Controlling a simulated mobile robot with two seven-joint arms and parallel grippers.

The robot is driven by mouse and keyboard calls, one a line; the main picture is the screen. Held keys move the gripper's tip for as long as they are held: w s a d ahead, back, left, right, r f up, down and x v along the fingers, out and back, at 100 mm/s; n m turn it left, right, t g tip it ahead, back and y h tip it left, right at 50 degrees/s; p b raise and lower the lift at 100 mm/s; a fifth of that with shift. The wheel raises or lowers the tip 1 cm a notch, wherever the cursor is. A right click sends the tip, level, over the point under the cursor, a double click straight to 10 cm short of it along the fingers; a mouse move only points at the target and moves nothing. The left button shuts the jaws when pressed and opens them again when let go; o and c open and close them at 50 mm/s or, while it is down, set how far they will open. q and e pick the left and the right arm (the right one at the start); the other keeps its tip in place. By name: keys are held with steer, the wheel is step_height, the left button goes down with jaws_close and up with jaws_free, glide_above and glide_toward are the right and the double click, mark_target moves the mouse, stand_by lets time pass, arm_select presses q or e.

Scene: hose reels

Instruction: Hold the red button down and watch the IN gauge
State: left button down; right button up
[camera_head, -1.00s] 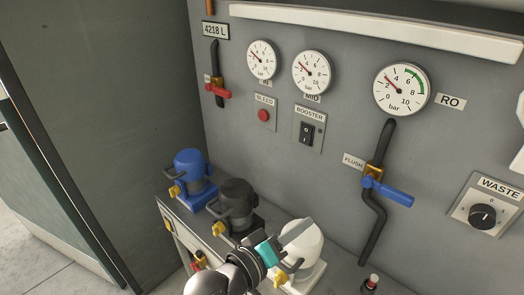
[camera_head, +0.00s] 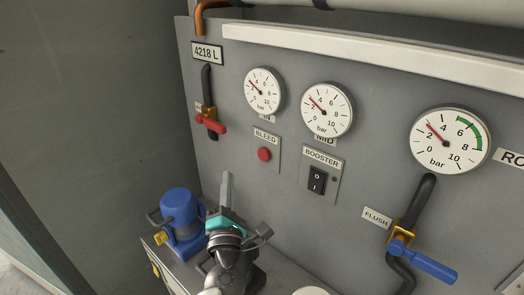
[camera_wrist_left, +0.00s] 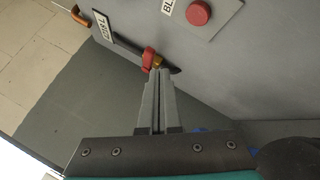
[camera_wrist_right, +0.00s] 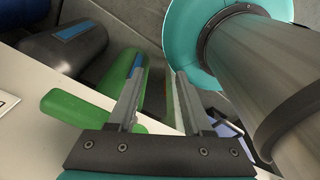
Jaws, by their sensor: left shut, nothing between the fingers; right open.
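The red button (camera_head: 264,154) sits on a small plate labelled BLEED on the grey panel; it also shows at the top of the left wrist view (camera_wrist_left: 199,12). The IN gauge (camera_head: 263,91) is the left round dial above it, its red needle pointing to the upper left at the low end. Its label is partly covered by the dial's lower edge. My left gripper (camera_head: 226,178) is shut and empty, pointing up, below and left of the button and apart from it. My right gripper (camera_wrist_right: 156,75) is open and empty, seen only in its wrist view.
The MID gauge (camera_head: 325,109) and BOOSTER switch (camera_head: 317,180) are right of the button. A red-handled valve (camera_head: 209,122) is to its left. A blue-handled FLUSH valve (camera_head: 424,261) projects at lower right. A blue housing (camera_head: 182,217) stands beside my left arm.

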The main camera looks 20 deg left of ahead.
arm_select(q)
steer(key=b, duration=0.2)
glide_toward(260, 152)
steer(key=shift+w+a+r, duration=0.75)
steer(key=shift+w+a, duration=1.05)
steer(key=shift+w, duration=0.25)
arm_select(e)
steer(key=shift+d+f, duration=0.2)
steer(key=shift+f, duration=0.3)
steer(key=shift+d+f, duration=0.15)
steer(key=shift+f, duration=0.35)
steer(key=shift+s+a, duration=0.1)
arm_select(q)
steer(key=shift+w, duration=0.15)
steer(key=shift+w+d, duration=0.15)
steer(key=shift+w, duration=0.15)
arm_select(e)
steer(key=shift+f, duration=0.1)
arm_select(q)
steer(key=shift+w+d+b, duration=0.2)
steer(key=shift+w+b, duration=0.1)
steer(key=shift+w, duration=0.2)
arm_select(e)
steer(key=shift+f, duration=0.15)
stand_by(0.8)
